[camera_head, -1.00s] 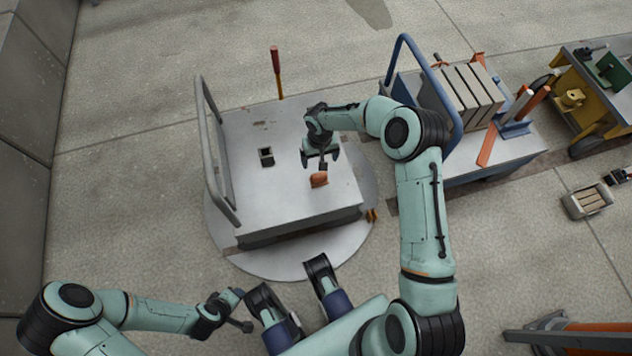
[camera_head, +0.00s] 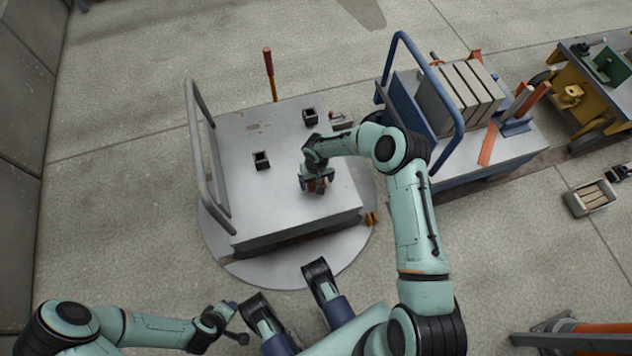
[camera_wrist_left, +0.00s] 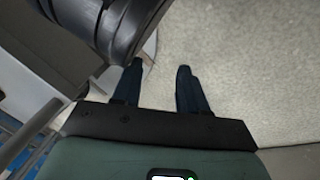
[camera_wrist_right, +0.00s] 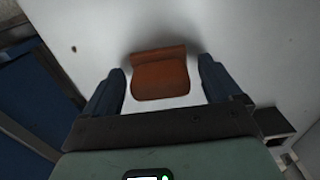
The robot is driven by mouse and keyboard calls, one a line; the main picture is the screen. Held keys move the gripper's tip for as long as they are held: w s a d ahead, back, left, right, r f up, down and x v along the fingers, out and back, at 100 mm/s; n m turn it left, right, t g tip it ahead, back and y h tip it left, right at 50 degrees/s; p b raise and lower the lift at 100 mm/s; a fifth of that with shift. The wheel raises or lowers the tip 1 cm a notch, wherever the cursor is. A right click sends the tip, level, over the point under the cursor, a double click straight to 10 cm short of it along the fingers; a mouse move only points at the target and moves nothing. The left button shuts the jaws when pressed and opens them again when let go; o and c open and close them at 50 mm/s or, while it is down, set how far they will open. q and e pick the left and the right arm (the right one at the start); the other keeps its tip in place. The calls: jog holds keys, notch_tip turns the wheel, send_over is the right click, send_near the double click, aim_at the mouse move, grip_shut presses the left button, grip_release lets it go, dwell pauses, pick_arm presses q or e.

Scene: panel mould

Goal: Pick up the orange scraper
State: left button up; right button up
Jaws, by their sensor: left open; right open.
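The orange scraper (camera_wrist_right: 160,75) lies on the pale top of the grey cart (camera_head: 270,205). In the right wrist view it sits between the two dark fingers of my right gripper (camera_wrist_right: 160,82), with a gap on each side. In the head view the right gripper (camera_head: 316,184) is down over the scraper, which is mostly hidden; a bit of orange shows between the fingers. The right gripper is open. My left gripper (camera_wrist_left: 160,85) is open and empty, over the floor beside my own body; it also shows in the head view (camera_head: 236,322).
Two small black square holders (camera_head: 261,160) (camera_head: 310,116) stand on the cart top. A grey handle rail (camera_head: 208,150) rises at the cart's left edge. A red-handled tool (camera_head: 268,65) stands at the back. A blue cart (camera_head: 475,155) with grey blocks is at the right.

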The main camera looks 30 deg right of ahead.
jog(key=c, duration=1.1)
jog(key=shift+r, duration=0.2)
notch_tip(320, 180, up, 7)
jog(key=shift+w+r+p, duration=0.1)
jog(key=shift+p, duration=0.9)
pick_arm(q)
jog(key=s+d+r+h+p, duration=0.1)
jog(key=s+d+r+p, duration=0.1)
jog(key=r, duration=0.4)
jog(key=shift+s+d+g+p, duration=0.3)
jog(key=shift+s+d+g, duration=0.1)
jog(key=shift+s+d, duration=0.15)
pick_arm(e)
notch_tip(320, 180, up, 13)
jog(key=shift+f, duration=0.2)
jog(key=o, duration=0.4)
jog(key=shift+c, duration=1.2)
pick_arm(q)
jog(key=shift+w+d, duration=0.1)
